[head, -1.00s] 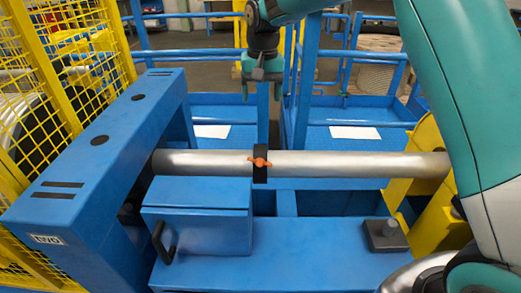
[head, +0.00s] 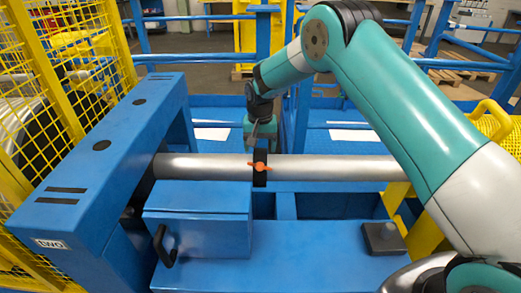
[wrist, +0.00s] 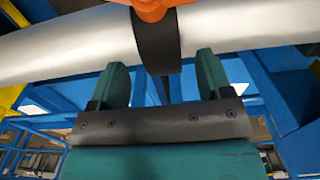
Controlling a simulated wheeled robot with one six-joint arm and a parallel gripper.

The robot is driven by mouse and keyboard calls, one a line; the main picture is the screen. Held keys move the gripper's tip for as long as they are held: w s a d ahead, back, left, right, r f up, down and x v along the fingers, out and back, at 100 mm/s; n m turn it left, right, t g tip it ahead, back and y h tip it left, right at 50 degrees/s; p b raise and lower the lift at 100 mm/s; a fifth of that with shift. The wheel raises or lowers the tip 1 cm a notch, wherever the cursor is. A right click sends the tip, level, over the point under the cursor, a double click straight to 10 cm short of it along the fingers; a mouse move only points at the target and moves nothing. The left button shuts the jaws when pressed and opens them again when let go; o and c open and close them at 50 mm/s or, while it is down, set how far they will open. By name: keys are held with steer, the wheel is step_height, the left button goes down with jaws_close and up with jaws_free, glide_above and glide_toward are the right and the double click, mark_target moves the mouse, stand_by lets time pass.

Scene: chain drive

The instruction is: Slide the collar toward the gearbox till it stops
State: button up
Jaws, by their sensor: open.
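The collar (head: 260,176) is a black ring around a horizontal silver shaft (head: 330,168), with an orange wing screw (head: 259,167) facing the head camera. The wrist view shows the collar (wrist: 157,38) at the top centre, with the orange screw (wrist: 150,8) cut by the edge. My gripper (head: 259,144) is just behind the shaft at the collar. In the wrist view its open teal fingers (wrist: 161,62) stand apart, one on each side of the collar, with tips near the shaft's edge. I cannot tell whether they touch. Which housing is the gearbox is not marked.
A blue housing (head: 110,140) takes the shaft's left end. A yellow part (head: 425,235) stands by the right end, partly behind my arm. A blue box (head: 198,211) with a black handle lies below the shaft, left of the collar. Yellow mesh (head: 65,50) stands at left.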

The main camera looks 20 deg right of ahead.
steer(key=shift+f, duration=1.45)
steer(key=shift+c, duration=0.4)
